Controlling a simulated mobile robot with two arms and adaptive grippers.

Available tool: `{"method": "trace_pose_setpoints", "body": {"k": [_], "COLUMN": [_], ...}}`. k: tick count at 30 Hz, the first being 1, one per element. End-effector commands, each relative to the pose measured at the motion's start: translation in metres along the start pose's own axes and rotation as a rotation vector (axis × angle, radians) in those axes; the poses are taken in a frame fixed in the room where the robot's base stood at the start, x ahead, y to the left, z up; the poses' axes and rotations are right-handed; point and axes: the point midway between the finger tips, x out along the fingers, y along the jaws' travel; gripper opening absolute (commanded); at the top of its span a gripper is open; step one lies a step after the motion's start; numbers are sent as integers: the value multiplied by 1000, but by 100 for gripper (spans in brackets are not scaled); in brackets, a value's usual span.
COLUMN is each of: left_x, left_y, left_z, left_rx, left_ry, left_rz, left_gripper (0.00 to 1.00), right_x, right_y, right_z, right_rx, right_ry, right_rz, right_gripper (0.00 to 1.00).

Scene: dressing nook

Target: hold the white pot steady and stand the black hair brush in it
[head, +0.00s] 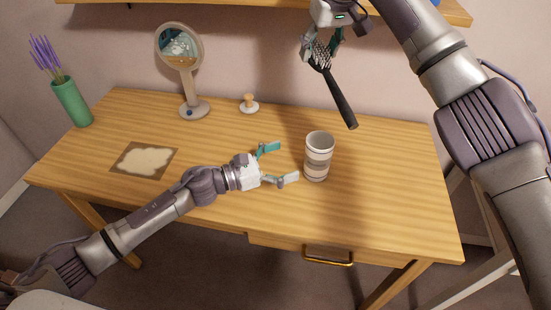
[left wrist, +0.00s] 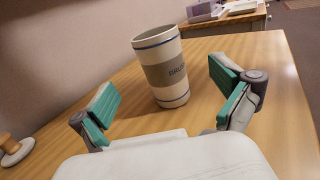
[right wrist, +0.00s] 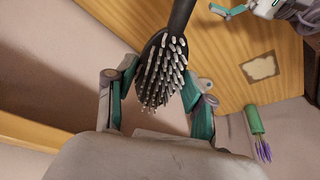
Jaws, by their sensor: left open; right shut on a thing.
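The white pot (head: 318,155) stands upright on the table, with a grey band and lettering. In the left wrist view the pot (left wrist: 163,72) is ahead of and between my open left fingers, not touched. My left gripper (head: 283,163) is open and empty, just left of the pot. The black hair brush (head: 338,95) is in my right gripper (head: 322,48), held by its bristle head with the handle hanging down and to the right, above the table's back part. In the right wrist view the bristles (right wrist: 162,75) show between the fingers of my right gripper (right wrist: 158,98).
A round mirror on a stand (head: 194,108), a small knob-topped stand (head: 249,104), a green vase with lavender (head: 72,102) and a brown-edged mat (head: 145,160) are on the wooden table (head: 400,190). A shelf (head: 455,13) is above. The table right of the pot is clear.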

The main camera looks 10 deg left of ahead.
Motion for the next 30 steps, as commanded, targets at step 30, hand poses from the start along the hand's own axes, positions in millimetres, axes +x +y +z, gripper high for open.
{"method": "trace_pose_setpoints", "body": {"k": [30], "left_x": [95], "left_y": [1], "left_z": [0], "left_rx": [-2], "left_ry": [0], "left_rz": [2], "left_gripper": [88], "right_x": [0], "right_y": [0], "right_z": [0], "right_rx": [0], "right_ry": [0], "right_rz": [0], "right_gripper": [18]}}
